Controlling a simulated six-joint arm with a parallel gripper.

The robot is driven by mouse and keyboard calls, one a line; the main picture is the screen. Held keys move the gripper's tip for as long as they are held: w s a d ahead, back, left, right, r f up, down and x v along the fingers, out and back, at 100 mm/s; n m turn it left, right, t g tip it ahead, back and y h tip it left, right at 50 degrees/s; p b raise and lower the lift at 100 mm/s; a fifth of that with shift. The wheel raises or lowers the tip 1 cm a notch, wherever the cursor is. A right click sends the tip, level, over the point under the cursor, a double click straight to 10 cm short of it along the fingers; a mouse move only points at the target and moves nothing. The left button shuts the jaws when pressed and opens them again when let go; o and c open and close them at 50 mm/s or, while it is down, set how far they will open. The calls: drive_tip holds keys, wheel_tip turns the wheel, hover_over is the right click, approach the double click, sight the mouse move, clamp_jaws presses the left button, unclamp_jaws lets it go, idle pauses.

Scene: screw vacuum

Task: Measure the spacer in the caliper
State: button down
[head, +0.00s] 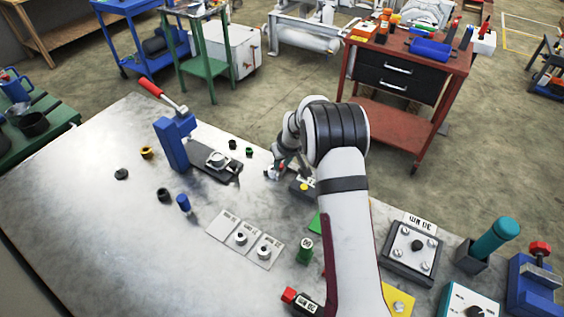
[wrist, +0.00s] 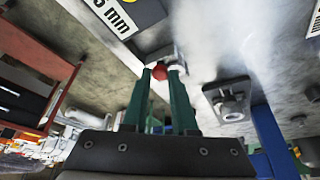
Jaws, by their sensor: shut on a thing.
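My gripper (wrist: 158,72) has its two green fingers shut on a small red thing (wrist: 158,73), just in front of a metal piece. I cannot tell whether the red thing is the spacer or a part of the caliper. A dark block with a yellow round spot (head: 303,187), apparently the caliper, lies on the table right beside my gripper (head: 276,170). In the wrist view a white label reading "5 mm" (wrist: 112,14) shows just beyond the fingertips, partly cut off. The contact at the jaws is too small to make out in the head view.
A blue press with a red handle (head: 172,142) stands left of my gripper. Small rings and labelled plates (head: 240,237) with metal pieces lie on the table. A bolted plate (head: 416,246) is at right.

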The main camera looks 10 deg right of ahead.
drive_tip(key=shift+d, duration=0.1)
drive_tip(key=shift+s+d, duration=0.65)
drive_tip(key=shift+s, duration=0.05)
drive_tip(key=c, duration=0.7)
unclamp_jaws()
drive_tip(key=v, duration=1.5)
drive_tip(key=shift+s+r, duration=0.2)
drive_tip(key=shift+r, duration=0.15)
